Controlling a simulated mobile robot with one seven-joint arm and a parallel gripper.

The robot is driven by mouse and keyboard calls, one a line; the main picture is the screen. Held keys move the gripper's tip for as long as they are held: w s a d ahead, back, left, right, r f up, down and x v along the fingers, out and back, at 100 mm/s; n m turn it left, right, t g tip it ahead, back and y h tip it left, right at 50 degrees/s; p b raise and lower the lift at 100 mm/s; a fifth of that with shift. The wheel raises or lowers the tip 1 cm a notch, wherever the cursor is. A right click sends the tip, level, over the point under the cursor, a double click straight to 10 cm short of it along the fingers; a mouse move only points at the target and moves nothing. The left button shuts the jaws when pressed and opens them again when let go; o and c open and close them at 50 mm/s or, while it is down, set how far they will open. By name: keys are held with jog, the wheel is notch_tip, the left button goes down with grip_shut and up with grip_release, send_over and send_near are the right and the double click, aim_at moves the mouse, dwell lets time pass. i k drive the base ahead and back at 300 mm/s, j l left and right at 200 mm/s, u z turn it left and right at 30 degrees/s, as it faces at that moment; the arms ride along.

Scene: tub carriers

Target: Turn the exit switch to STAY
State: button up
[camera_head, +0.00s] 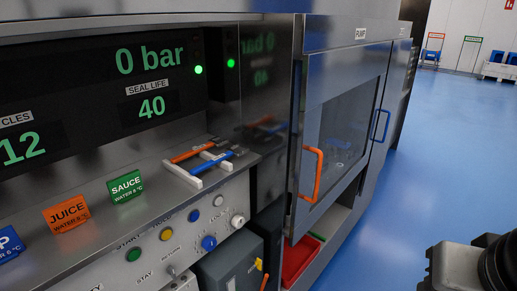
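A small grey switch (172,270) sits low on the sloping control panel (105,270) at the bottom left. The word STAY is printed to its left and RETURN above it. Its lower part is close to the picture's bottom edge, and I cannot tell which way it points. I cannot read a label naming it the exit switch. My gripper is not in view. A grey and black part of my arm (455,268) shows at the bottom right, well apart from the panel.
Green (134,254), yellow (167,234) and blue (209,243) controls are beside the switch. Orange and blue handled tools (197,158) lie on the ledge above. An orange door handle (311,174) juts out at the right. The blue floor (420,160) is clear.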

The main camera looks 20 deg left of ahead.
aim_at(170, 270)
jog(key=k+u, duration=0.15)
jog(key=u, duration=2.25)
